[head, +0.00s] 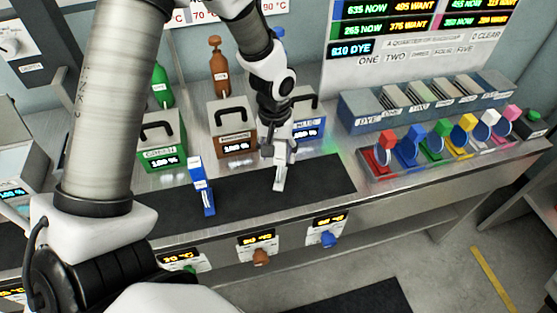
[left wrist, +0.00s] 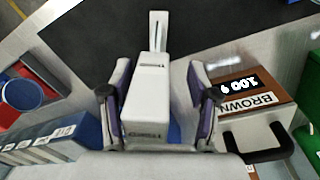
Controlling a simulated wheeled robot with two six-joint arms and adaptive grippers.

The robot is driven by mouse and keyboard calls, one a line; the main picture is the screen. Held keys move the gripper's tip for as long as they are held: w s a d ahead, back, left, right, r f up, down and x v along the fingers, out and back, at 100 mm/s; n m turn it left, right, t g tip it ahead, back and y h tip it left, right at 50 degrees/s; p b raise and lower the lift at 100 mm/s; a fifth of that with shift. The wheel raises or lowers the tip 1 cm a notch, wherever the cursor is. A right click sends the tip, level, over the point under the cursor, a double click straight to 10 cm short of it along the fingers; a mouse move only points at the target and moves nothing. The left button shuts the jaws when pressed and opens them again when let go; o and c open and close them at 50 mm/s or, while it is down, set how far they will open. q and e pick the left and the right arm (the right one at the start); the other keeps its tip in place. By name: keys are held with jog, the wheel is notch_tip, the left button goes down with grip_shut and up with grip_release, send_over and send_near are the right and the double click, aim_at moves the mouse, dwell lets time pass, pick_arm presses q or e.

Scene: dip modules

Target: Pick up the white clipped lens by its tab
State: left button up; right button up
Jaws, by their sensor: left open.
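A row of coloured clips with round discs stands on the right of the bench; the white-topped clip (head: 491,117) is between the yellow and pink ones, and fits the white clipped lens. My left gripper (head: 279,158) is away from that row, over the dark mat. It is open, with its fingers on either side of a white labelled upright piece, which also shows in the left wrist view (left wrist: 148,95). I cannot tell whether the fingers touch this piece. Its narrow slotted foot points away over the mat. My right gripper is not in view.
A blue upright piece (head: 202,187) stands on the dark mat (head: 325,178). Green (head: 162,140), brown (head: 236,128) and blue (head: 308,122) dye boxes stand behind the mat. A slotted grey-blue rack (head: 380,112) is behind the clips. The mat's right part is clear.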

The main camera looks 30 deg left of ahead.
pick_arm(q)
jog(key=shift+w+d+f, duration=0.1)
jog(key=shift+w+f, duration=0.1)
jog(key=shift+f, duration=0.1)
jog(key=shift+s+r, duration=0.1)
grip_shut()
